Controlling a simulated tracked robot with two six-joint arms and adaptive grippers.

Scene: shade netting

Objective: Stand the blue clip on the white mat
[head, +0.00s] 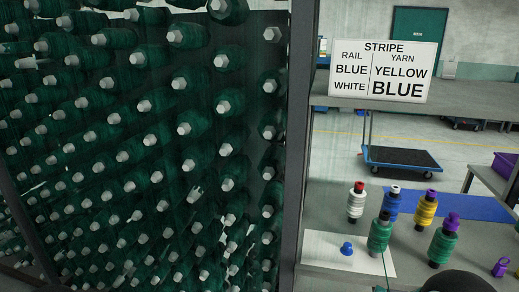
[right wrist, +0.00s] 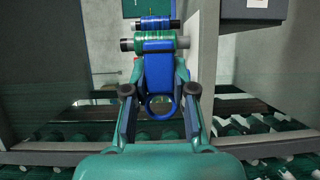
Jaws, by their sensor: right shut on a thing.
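The blue clip (right wrist: 158,75) fills the middle of the right wrist view, its ring end towards me. My right gripper (right wrist: 160,95) is shut on it, one finger on each side. The clip's far end meets a green spool (right wrist: 170,44) lying across the view; I cannot tell whether it grips it or is just in front. The white mat (head: 320,258) lies on the table at the lower right of the head view. A small blue knobbed piece (head: 347,248) stands on it, and a green spool (head: 380,233) stands at its right part. My left gripper is not in view.
A rack of green bobbins (head: 130,150) fills the left, ending at a grey post (head: 296,130). Several spools stand near the blue mat (head: 480,208). A sign (head: 382,70) reads STRIPE, rail blue, white; yarn yellow, blue.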

